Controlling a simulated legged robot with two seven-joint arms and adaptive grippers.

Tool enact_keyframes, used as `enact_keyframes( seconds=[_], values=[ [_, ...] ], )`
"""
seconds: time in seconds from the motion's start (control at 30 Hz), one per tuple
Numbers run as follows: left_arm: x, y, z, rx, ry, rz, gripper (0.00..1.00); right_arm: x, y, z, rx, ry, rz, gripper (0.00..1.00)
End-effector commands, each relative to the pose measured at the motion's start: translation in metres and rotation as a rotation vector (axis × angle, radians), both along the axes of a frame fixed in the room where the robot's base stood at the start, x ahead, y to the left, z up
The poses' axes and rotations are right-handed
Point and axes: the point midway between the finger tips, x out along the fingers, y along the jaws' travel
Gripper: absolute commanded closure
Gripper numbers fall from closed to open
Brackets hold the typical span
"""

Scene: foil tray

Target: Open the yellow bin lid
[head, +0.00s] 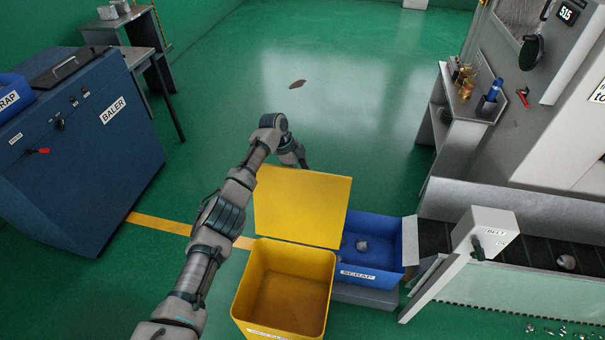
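The yellow bin (284,285) stands at the lower middle of the head view, and its inside looks empty. Its yellow lid (302,207) stands raised at the bin's far edge, leaving the top uncovered. My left arm comes in from the bottom, passes left of the bin and bends down behind the lid's top edge. The end of that arm, at my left gripper (295,157), shows only in part above the lid. Its fingers are hidden or too small to read, and I cannot tell whether it touches the lid. My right gripper is out of view.
A blue scrap bin (370,262) with a pale lump in it stands right of the lid. A conveyor with a belt control box (485,233) lies further right. A blue baler (80,140) stands at the left. The green floor beyond is mostly clear, with a small brown scrap (297,84).

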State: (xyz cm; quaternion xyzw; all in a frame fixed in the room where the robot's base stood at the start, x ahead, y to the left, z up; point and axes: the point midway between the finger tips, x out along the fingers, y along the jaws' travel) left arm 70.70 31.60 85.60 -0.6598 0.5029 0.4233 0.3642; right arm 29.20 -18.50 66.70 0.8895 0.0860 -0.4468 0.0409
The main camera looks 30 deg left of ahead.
Motion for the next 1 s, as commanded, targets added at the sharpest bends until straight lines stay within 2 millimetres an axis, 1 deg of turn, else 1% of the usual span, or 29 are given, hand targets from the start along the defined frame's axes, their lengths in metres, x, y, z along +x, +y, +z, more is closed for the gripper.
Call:
enact_keyframes(
  seconds=[0.03,0.2,0.27,0.33,0.47,0.6,0.7,0.8,1.0],
  values=[
    [0.005,0.002,0.012,-0.002,-0.028,0.007,0.61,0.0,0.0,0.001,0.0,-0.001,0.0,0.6],
    [0.005,0.002,0.014,-0.003,-0.029,0.008,0.61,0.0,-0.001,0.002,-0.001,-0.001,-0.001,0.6],
    [0.005,0.004,0.018,-0.003,-0.029,0.008,0.61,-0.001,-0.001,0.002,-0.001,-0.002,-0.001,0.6],
    [0.004,0.007,0.027,-0.002,-0.031,0.008,0.61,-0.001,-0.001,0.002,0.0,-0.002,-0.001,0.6],
    [-0.001,0.017,0.052,-0.001,-0.031,0.008,0.61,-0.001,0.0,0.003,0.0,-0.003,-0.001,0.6],
    [-0.007,0.03,0.083,0.0,-0.031,0.009,0.61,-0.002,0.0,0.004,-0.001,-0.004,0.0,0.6],
    [-0.012,0.036,0.098,-0.001,-0.023,0.006,0.61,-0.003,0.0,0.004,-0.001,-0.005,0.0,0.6],
    [-0.014,0.04,0.108,-0.001,-0.016,0.005,0.61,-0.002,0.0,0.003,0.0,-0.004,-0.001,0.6],
    [-0.016,0.042,0.114,0.001,-0.005,0.001,0.61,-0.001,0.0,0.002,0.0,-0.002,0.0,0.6]
  ],
)
